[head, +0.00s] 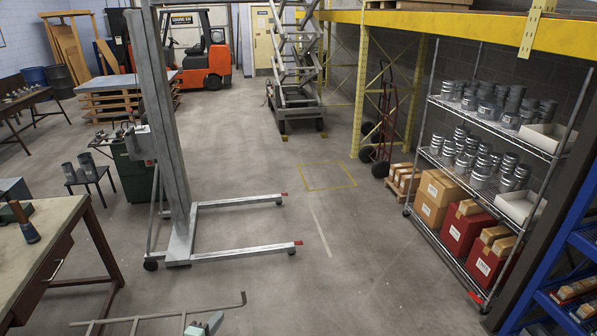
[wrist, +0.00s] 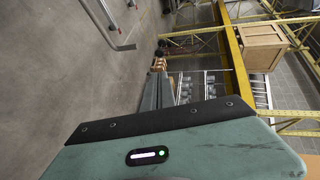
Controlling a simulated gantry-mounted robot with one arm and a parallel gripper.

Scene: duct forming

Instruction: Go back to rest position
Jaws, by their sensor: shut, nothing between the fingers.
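My gripper (wrist: 155,122) fills the lower part of the wrist view, as a teal body with a dark front edge and a small lit indicator. It is shut and holds nothing. It is in free air, with the floor and the shelving well beyond it. In the head view a small teal and grey part (head: 204,325) shows at the bottom edge, cut off by the frame. I cannot tell how much of my arm that is. No rest position is marked in either view.
A grey mast lift (head: 178,120) stands left of centre, its legs reaching right. A tubular frame (head: 165,321) is low in front. A workbench (head: 40,235) is at left. A wire rack (head: 480,150) holds duct pieces and boxes at right. The middle floor is clear.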

